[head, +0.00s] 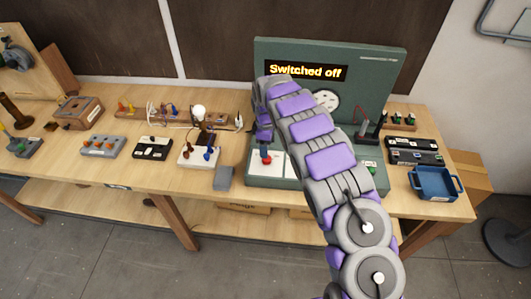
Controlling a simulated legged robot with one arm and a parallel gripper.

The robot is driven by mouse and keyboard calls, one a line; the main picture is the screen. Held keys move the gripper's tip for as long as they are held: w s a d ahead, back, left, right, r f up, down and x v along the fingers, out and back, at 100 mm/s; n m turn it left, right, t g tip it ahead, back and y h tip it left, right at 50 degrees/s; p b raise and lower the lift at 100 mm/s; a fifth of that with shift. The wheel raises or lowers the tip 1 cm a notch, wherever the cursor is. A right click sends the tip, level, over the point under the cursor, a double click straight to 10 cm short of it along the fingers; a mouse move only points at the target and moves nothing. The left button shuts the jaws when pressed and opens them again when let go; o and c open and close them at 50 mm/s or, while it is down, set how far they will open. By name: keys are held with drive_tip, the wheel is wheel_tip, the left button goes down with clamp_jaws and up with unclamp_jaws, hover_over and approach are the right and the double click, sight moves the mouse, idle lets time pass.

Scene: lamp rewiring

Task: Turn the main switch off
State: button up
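A green panel (385,62) stands upright at the back of the workbench, with a lit display (306,72) that reads "Switched off". A green base with a white plate (262,170) lies in front of it. On that plate stands a small red and blue part (267,159), which may be the main switch; its position is too small to read. My gripper (264,135) is just above this part, pointing down. I cannot tell whether it touches the part or how its fingers stand. My arm hides the middle of the panel and base.
A lit bulb (199,112) stands on the wooden bench (300,205) left of my gripper, near a white board (187,157) with blue parts. A grey block (224,178) lies close by. A blue tray (436,184) sits at the right end.

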wheel_tip(320, 180, up, 11)
drive_tip(key=shift+r, duration=0.2)
drive_tip(key=shift+a, duration=0.1)
idle(0.4)
